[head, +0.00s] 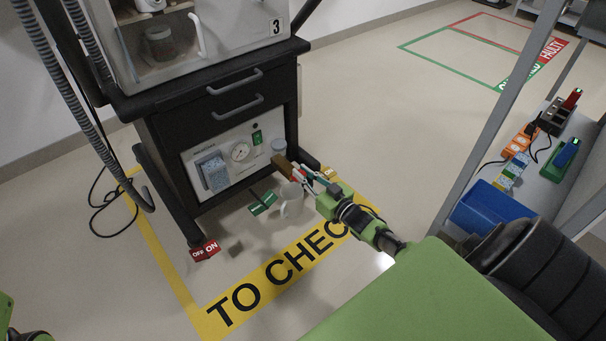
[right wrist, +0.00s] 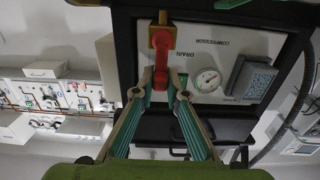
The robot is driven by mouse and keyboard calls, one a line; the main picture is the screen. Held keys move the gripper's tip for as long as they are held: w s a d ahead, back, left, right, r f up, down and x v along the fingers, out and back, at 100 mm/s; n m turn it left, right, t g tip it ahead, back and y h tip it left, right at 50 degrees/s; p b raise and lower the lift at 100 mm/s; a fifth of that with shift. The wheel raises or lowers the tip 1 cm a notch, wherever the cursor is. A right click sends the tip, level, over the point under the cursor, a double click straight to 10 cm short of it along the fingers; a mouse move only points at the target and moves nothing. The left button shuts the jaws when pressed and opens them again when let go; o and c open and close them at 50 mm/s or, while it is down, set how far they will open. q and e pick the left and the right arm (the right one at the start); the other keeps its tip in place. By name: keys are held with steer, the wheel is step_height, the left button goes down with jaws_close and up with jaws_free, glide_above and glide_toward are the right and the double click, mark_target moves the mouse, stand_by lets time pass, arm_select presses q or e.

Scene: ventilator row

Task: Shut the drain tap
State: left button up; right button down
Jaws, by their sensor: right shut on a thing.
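The drain tap has a red lever (right wrist: 161,68) and a yellow body (right wrist: 162,38), beside the word DRAIN on the white compressor panel (right wrist: 225,50). In the right wrist view, which is upside down, the lever lies roughly in line with the body. My right gripper (right wrist: 161,84) has its fingertips closed on the lever's free end. In the head view my right gripper (head: 303,176) is at the panel's right side, and its fingers partly hide the tap. My left gripper is not shown; only bits of my left arm may show at the lower left corner.
A green tag (head: 263,203) and a red OFF/ON sign (head: 206,250) are near the cart's base. A blue bin (head: 490,207) is at right.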

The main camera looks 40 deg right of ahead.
steer(key=c, duration=2)
jaws_free()
steer(key=s, duration=0.8)
steer(key=s+d, duration=0.1)
steer(key=s, duration=0.3)
steer(key=shift+a, duration=0.1)
